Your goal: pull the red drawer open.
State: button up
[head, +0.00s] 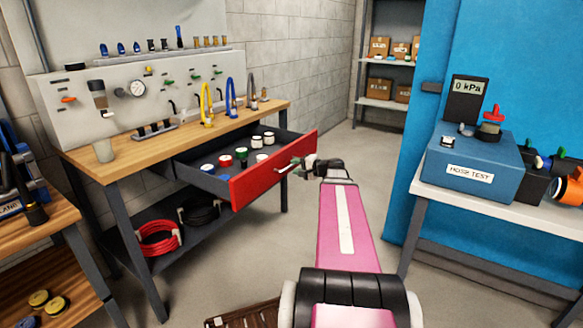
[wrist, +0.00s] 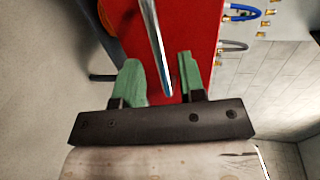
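The red drawer (head: 262,178) stands pulled out from under the wooden workbench, its inside showing. It also fills much of the wrist view (wrist: 190,25). Its silver bar handle (wrist: 155,45) runs down between the two green fingers of my gripper (wrist: 160,76). The fingers are apart, one on each side of the handle's near end, with a narrow gap seen on both sides. In the head view my gripper (head: 302,167) is at the drawer front's right part, by the handle (head: 284,171). Whether the fingers touch the handle is hard to tell there.
Several jars with coloured lids (head: 241,154) stand in the drawer. The workbench (head: 135,158) carries hoses and a gauge panel. A blue hose test box (head: 470,160) sits on a white table at right. Grey floor (head: 240,260) is clear before the drawer.

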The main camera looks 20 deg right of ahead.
jog(key=v, duration=0.7)
jog(key=shift+s+d, duration=0.2)
jog(key=shift+s, duration=0.05)
jog(key=s+a+f+n+g+h, duration=0.1)
jog(key=s+a+f+n+g, duration=0.2)
jog(key=a+f, duration=0.4)
jog(key=s+a+f+n+g+h, duration=0.15)
jog(key=a+f+g, duration=0.35)
jog(key=a, duration=0.5)
jog(key=s+a+f+n+g+h, duration=0.4)
jog(key=s+a+f+n+h, duration=0.2)
jog(key=s+a+f, duration=0.2)
jog(key=shift+a+f+g+h, duration=0.3)
jog(key=shift+a+f+h, duration=0.1)
jog(key=shift+a, duration=0.2)
